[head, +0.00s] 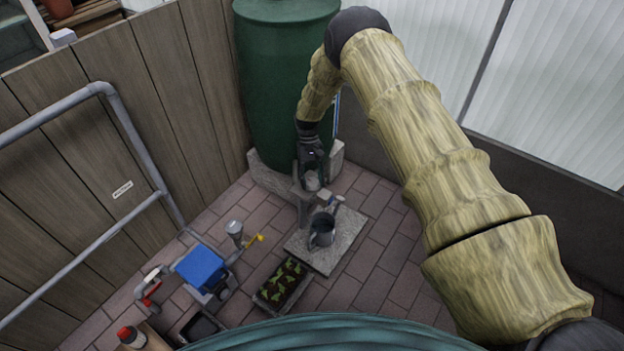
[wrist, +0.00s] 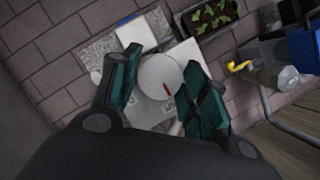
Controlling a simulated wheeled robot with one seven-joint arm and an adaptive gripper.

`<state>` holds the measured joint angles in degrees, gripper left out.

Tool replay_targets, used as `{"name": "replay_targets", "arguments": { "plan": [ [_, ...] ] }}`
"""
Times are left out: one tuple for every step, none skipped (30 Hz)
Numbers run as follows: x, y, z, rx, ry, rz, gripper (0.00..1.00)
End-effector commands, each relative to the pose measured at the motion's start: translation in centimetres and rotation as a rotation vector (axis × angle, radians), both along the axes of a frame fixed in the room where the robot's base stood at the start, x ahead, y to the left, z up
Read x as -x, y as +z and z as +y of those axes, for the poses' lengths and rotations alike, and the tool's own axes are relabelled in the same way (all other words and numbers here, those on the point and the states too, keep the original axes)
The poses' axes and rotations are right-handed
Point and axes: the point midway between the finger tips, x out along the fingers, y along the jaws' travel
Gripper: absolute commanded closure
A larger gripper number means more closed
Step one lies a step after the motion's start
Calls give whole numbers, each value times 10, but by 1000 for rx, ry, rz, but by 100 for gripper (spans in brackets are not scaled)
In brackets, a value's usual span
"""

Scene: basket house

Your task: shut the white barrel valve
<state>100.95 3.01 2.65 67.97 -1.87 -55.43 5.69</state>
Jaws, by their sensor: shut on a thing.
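The white barrel valve shows in the wrist view as a round white knob (wrist: 158,74) with a short red mark on its face. Lettering shows on the pale plate beside it. My gripper (wrist: 163,88) is shut on the knob, with one green-padded finger on each side. In the head view, the white knob (head: 312,182) is partly hidden below my gripper (head: 311,170), low in front of the green barrel (head: 285,85). The exact finger contact is hard to make out.
A grey watering can (head: 322,230) stands on a stone slab (head: 343,250) below the valve. A planter with seedlings (head: 281,284), a blue box (head: 201,268) and a yellow-handled fitting (head: 253,242) are to the left. A wooden fence and grey rail bound the left side.

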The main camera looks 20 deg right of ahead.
Motion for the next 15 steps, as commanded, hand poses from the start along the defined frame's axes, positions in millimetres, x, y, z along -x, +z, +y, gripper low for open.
{"name": "replay_targets", "arguments": {
  "plan": [
    [0,0,-1,1,0,0,54],
    [0,0,-1,1,0,0,48],
    [0,0,-1,1,0,0,41],
    [0,0,-1,1,0,0,35],
    [0,0,-1,0,0,0,35],
    [0,0,-1,0,0,0,35],
    [0,0,0,0,0,0,35],
    [0,0,0,0,0,0,35],
    [0,0,0,0,0,0,35],
    [0,0,0,0,0,0,35],
    [0,0,0,0,0,0,35],
    [0,0,0,0,0,0,35],
    [0,0,0,0,0,0,35],
    [0,0,0,0,0,0,35],
    [0,1,0,0,0,0,35]
  ]
}}
